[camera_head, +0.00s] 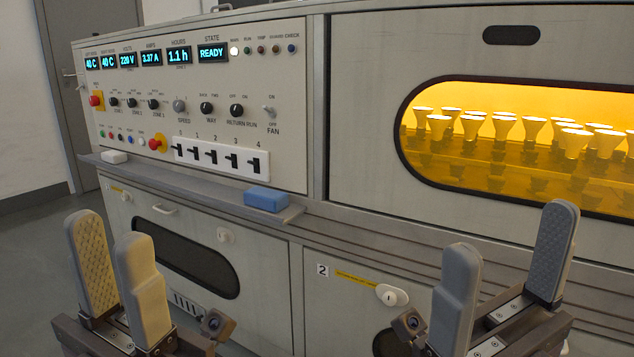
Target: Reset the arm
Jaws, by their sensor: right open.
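My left gripper (110,226) is at the lower left, in front of the cabinet. Its two pale fingers point up with a narrow gap between them and nothing seen in it. My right gripper (511,232) is at the lower right, with its grey fingers wide apart and empty, below the oven window. Both grippers appear clear of the cabinet. The control panel (200,130) carries lit displays, with the state display (212,53) reading READY. Several black numbered switches sit on a white strip (219,157).
A blue block (266,199) and a white block (114,156) lie on the narrow ledge (190,178). Several bulbs stand behind the amber window (520,140). Lower doors have a white latch (392,295) and a handle (164,209). Floor is open at left.

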